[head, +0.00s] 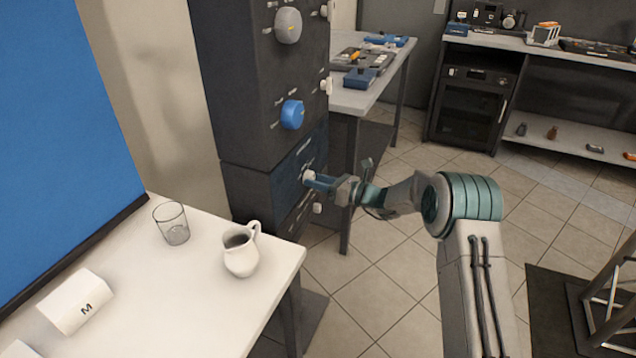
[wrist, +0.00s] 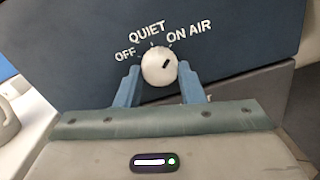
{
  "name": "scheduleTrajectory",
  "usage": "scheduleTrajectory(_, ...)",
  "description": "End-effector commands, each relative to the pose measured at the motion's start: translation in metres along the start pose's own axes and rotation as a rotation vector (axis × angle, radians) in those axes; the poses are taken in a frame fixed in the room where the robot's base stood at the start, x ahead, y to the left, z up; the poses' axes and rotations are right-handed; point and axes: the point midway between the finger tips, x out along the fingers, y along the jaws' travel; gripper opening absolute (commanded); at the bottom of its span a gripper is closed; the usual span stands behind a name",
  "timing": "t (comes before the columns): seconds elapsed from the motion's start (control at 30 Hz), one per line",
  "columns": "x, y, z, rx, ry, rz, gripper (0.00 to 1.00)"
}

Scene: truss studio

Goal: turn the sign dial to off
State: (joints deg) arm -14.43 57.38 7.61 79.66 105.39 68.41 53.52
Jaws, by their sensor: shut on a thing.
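The sign dial (wrist: 157,72) is a round white knob on a dark blue panel (wrist: 240,50), labelled OFF, QUIET and ON AIR from left to right. Its short black mark points up and right, toward the ON AIR side. My gripper (wrist: 160,72) has its two blue fingers on either side of the knob and is shut on it. In the head view, my gripper (head: 314,179) reaches the dial (head: 308,176) on the blue panel low on the dark cabinet; the fingers partly cover the knob there.
Other knobs sit higher on the cabinet, a grey one (head: 288,26) and a blue one (head: 292,114). A white table (head: 190,310) at the left front carries a glass (head: 172,224) and a white jug (head: 241,256). Tiled floor (head: 400,270) is open around my arm.

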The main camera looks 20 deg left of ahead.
Motion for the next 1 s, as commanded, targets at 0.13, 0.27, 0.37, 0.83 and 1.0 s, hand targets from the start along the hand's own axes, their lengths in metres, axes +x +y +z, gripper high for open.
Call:
scheduleTrajectory(0.13, -0.0009, -0.0018, -0.0027, -0.063, -0.004, -0.001, 0.12)
scheduleTrajectory(0.27, -0.0015, -0.0032, -0.0044, -0.15, -0.008, -0.002, 0.12)
scheduleTrajectory(0.37, -0.0015, -0.0034, -0.005, -0.237, -0.013, 0.0, 0.12)
scheduleTrajectory(0.83, -0.0014, -0.0049, -0.0057, -0.683, -0.031, 0.005, 0.12)
scheduleTrajectory(1.0, -0.001, -0.0052, -0.0061, -0.845, -0.037, 0.008, 0.12)
